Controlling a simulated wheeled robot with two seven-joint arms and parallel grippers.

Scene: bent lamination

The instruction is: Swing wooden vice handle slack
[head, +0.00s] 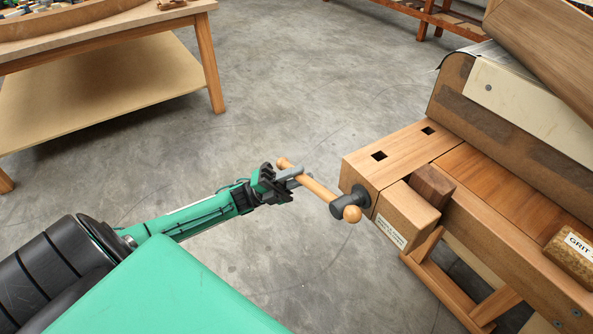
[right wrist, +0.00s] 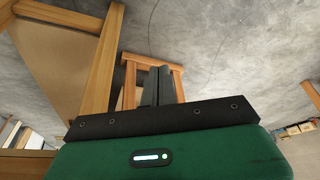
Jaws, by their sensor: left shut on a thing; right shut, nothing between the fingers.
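The wooden vice handle (head: 320,189) is a pale rod with a round knob at each end. It slants from upper left to lower right through the dark vice screw (head: 348,204). My left gripper (head: 292,178) is shut on the handle near its upper-left knob. The fingers hide part of the rod there. The wooden vice jaw (head: 404,213) carries a label. A dark wood block (head: 432,185) sits between that jaw and the bench. My right gripper (right wrist: 157,85) shows only in the right wrist view, shut and empty, away from the handle.
The workbench (head: 500,195) fills the right side, with a curved lamination (head: 545,45) and a grit block (head: 572,256) on it. Another table (head: 110,30) stands at upper left. Grey floor lies clear between them. A wooden stool-like frame (right wrist: 178,76) shows beyond my right fingers.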

